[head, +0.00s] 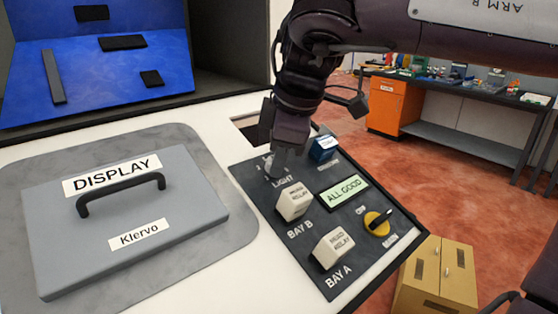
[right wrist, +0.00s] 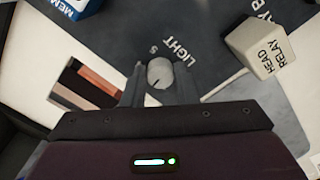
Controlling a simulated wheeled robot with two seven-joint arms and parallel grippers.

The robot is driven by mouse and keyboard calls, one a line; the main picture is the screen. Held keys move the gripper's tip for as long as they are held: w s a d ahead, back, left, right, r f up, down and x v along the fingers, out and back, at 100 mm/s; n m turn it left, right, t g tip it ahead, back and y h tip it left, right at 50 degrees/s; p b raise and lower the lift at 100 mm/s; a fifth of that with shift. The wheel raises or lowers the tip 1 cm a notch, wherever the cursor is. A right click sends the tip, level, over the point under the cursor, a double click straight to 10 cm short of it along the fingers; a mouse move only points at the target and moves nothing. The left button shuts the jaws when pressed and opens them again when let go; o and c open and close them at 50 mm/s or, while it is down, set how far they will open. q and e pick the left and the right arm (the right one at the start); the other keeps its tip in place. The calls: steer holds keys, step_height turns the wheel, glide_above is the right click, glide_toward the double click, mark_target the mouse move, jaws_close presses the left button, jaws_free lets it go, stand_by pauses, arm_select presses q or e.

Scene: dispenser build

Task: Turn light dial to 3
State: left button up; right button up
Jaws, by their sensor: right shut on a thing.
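The light dial (head: 271,171) is a small pale round knob on the dark control panel (head: 305,225), beside the word LIGHT. In the right wrist view the dial (right wrist: 159,72) sits between my two finger tips, with a dark pointer mark towards the gripper's palm, slightly left. My left gripper is not in view.
Near the dial are a blue block (head: 323,148), white relay blocks at BAY B (head: 294,203) and BAY A (head: 333,249), a green ALL GOOD screen (head: 344,190) and a yellow switch (head: 376,223). A grey DISPLAY cover (head: 130,225) with a handle lies left.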

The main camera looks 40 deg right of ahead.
steer(key=shift+r+m, duration=0.1)
steer(key=shift+m, duration=0.4)
steer(key=o, duration=1)
steer(key=v, duration=0.7)
steer(key=shift+s+r, duration=0.2)
steer(key=shift+r, duration=0.15)
